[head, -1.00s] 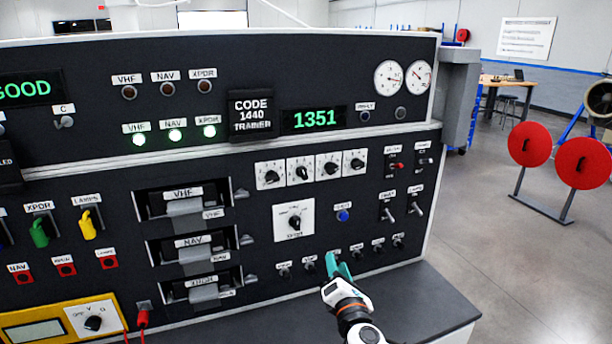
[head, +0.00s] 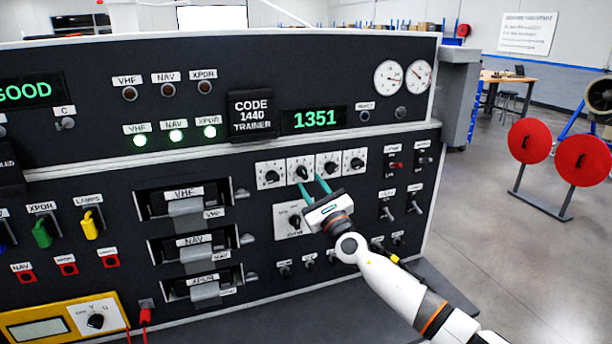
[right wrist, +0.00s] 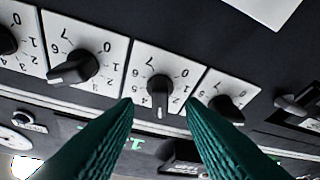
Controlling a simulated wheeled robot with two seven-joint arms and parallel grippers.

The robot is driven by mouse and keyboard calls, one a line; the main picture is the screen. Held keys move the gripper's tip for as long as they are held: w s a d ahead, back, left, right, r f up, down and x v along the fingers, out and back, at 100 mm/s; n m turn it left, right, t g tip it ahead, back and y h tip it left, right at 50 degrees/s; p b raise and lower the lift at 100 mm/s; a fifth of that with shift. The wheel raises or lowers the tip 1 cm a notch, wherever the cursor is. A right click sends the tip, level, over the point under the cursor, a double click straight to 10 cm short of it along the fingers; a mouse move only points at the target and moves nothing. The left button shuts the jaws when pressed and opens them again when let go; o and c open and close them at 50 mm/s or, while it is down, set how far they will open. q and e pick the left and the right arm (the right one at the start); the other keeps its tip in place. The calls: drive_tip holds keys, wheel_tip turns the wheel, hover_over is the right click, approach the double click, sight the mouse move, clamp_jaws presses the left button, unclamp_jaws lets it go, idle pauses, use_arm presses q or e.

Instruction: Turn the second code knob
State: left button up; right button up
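A row of code knobs on white plates is set in the black panel. The second code knob (head: 301,171) is black, and the right wrist view shows it with its pointer (right wrist: 160,90) toward the bottom of that picture. My right gripper (head: 311,182) is just in front of and below it. In the right wrist view its teal fingers (right wrist: 160,106) are apart, one on each side of the knob, with nothing held; I cannot tell whether they touch it. The display (head: 314,120) reads 1351, and the plate (head: 251,115) reads "CODE 1440 TRAINER". My left gripper is out of view.
The first knob (head: 271,176) and third knob (head: 329,168) sit close on either side. A larger selector knob (head: 294,220) lies below, partly hidden by my gripper. Small toggle switches (head: 388,209) are to the right. A dark ledge (head: 430,290) runs below the panel.

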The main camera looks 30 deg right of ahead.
sight(305, 176)
drive_tip(key=shift+x, duration=1.85)
clamp_jaws()
drive_tip(key=shift+m, duration=0.3)
drive_tip(key=m+h, duration=0.3)
drive_tip(key=m, duration=0.2)
drive_tip(key=shift+a+m, duration=0.1)
drive_tip(key=shift+m, duration=0.3)
drive_tip(key=shift+m+g+h, duration=0.7)
drive_tip(key=shift+m+h, duration=0.8)
drive_tip(key=shift+m, duration=1.2)
